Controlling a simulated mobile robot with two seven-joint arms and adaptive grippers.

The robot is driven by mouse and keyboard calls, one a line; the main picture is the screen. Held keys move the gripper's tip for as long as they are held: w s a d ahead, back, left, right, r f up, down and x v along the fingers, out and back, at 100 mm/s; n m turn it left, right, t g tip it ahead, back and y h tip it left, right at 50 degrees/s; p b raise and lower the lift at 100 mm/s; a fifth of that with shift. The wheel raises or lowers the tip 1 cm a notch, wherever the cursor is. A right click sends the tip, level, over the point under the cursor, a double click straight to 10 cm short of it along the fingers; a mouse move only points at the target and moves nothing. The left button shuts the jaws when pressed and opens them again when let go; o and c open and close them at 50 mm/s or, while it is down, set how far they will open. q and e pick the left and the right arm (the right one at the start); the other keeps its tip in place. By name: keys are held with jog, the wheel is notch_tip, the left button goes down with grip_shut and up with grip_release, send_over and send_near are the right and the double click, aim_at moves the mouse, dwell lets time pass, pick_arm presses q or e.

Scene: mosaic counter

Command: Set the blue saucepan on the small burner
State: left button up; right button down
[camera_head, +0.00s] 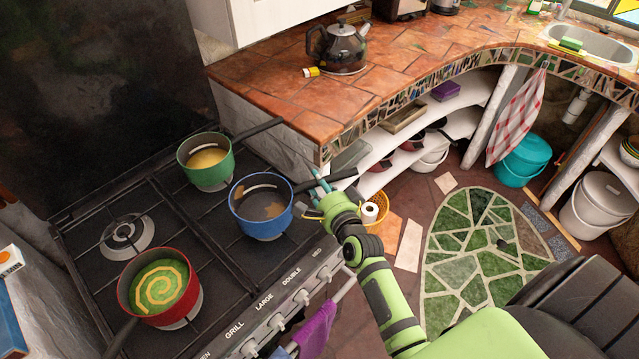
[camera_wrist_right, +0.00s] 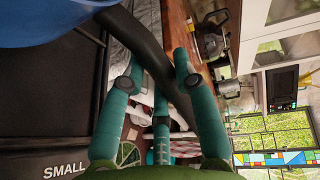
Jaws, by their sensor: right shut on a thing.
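The blue saucepan (camera_head: 262,224) is over the front right part of the hob, upright, with brown contents. I cannot tell whether its base touches the hob. Its dark handle (camera_head: 341,174) points right, past the hob's edge. My right gripper (camera_head: 320,187) is shut on this handle. In the right wrist view, the saucepan's blue side (camera_wrist_right: 45,22) fills the top left, and the handle (camera_wrist_right: 150,52) passes between the fingers of the gripper (camera_wrist_right: 156,70). A bare burner (camera_head: 127,236) shows at the back left; its size label is not visible. My left gripper is not in view.
A green saucepan (camera_head: 211,172) stands at the back right of the hob, its handle reaching over the counter's edge. A red pot (camera_head: 135,301) with green and yellow swirled contents stands at the front left. A kettle (camera_head: 343,55) stands on the tiled counter (camera_head: 260,75).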

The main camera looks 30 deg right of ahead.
jog(key=shift+f+b, duration=0.2)
jog(key=shift+b, duration=0.1)
jog(key=c, duration=0.9)
grip_release()
jog(key=shift+c, duration=0.2)
jog(key=shift+o, duration=0.3)
jog(key=shift+s+f, duration=0.1)
jog(key=shift+f, duration=0.15)
jog(key=s+a+r, duration=0.1)
jog(key=s+r, duration=0.1)
jog(key=s, duration=0.9)
jog(key=shift+s, duration=0.4)
jog(key=shift+r, duration=0.1)
